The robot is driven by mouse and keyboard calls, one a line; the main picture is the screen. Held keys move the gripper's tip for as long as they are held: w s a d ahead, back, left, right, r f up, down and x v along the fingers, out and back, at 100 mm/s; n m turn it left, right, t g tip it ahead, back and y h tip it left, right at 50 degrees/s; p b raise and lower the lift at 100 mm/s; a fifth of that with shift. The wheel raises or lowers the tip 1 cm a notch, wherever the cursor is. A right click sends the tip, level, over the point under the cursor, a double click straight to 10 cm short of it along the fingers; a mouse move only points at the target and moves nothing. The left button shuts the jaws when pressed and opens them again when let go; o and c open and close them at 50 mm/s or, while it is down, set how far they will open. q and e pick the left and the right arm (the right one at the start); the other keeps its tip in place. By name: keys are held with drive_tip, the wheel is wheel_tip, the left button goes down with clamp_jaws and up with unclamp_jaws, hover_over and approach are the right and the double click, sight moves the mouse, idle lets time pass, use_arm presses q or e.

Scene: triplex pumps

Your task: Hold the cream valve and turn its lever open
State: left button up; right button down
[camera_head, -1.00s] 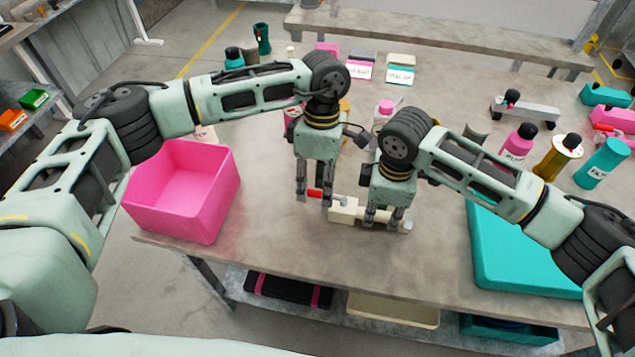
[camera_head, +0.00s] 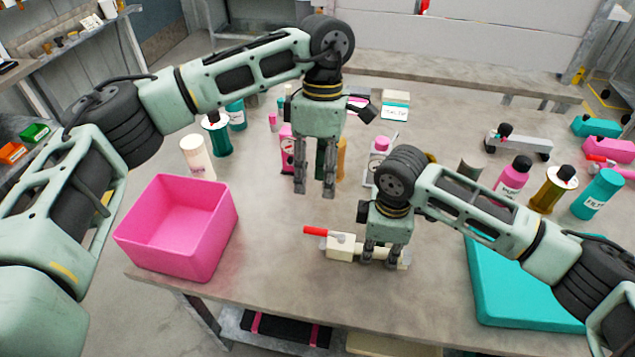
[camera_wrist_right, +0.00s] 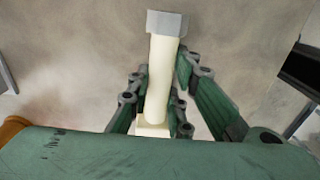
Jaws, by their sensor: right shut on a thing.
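The cream valve (camera_head: 341,252) lies near the table's front edge, with its red lever (camera_head: 315,231) pointing left, roughly along the body. My right gripper (camera_head: 380,262) is shut on the valve's right part. In the right wrist view, the cream pipe (camera_wrist_right: 161,75) with its grey end (camera_wrist_right: 168,22) runs between the fingers of the right gripper (camera_wrist_right: 160,92). The lever is not seen in that view. My left gripper (camera_head: 314,192) is above and behind the valve, apart from the lever. Its fingers are spread and empty.
A pink bin (camera_head: 175,232) stands at the left table edge. A teal tray (camera_head: 520,285) lies at the right. Bottles, including a pink one (camera_head: 513,178) and a white one (camera_head: 196,158), stand farther back. The table between bin and valve is clear.

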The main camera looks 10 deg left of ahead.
drive_tip(key=c, duration=1.5)
unclamp_jaws()
